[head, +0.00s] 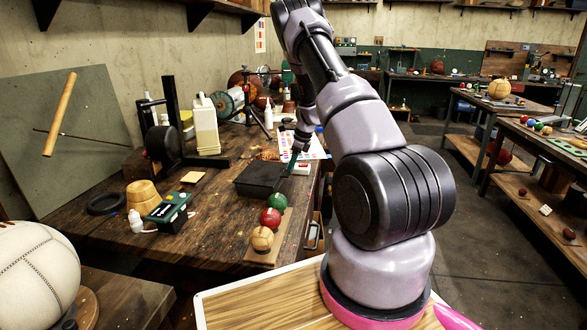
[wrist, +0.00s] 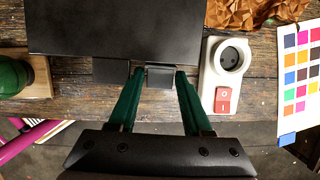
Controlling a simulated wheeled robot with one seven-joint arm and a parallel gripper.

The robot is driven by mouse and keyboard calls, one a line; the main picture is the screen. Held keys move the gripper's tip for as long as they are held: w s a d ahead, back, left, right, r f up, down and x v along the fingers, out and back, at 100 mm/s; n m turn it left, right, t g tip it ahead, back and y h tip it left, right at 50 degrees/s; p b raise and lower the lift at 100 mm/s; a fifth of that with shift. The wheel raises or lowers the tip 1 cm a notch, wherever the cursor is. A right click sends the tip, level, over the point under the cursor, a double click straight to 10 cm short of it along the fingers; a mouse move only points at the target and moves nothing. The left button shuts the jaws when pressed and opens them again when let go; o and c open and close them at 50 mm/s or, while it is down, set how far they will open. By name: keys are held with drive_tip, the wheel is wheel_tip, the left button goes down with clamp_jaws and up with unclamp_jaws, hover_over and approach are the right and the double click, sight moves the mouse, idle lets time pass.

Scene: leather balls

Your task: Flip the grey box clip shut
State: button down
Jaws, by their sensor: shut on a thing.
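A dark box (wrist: 110,30) lies on the wooden bench; in the head view the box (head: 258,180) sits near the bench's right edge. A small grey clip (wrist: 160,77) hangs at the box's front edge in the wrist view. My gripper (wrist: 159,74) has a green finger on each side of the clip, shut on it. In the head view my gripper (head: 293,162) is at the box's right side, and the clip is too small to make out there. A second dark flap (wrist: 112,70) is left of the clip.
A white socket block with a red switch (wrist: 222,76) stands close right of my fingers. A colour chart (wrist: 301,75) lies farther right. A green ball (wrist: 12,76) on a wooden stand is left. Crumpled brown material (wrist: 255,10) lies behind the socket.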

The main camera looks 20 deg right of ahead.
drive_tip(key=shift+a+g+h, duration=0.15)
drive_tip(key=shift+g+h, duration=0.15)
idle(0.4)
drive_tip(key=shift+c, duration=2.4)
unclamp_jaws()
drive_tip(key=shift+w, duration=0.1)
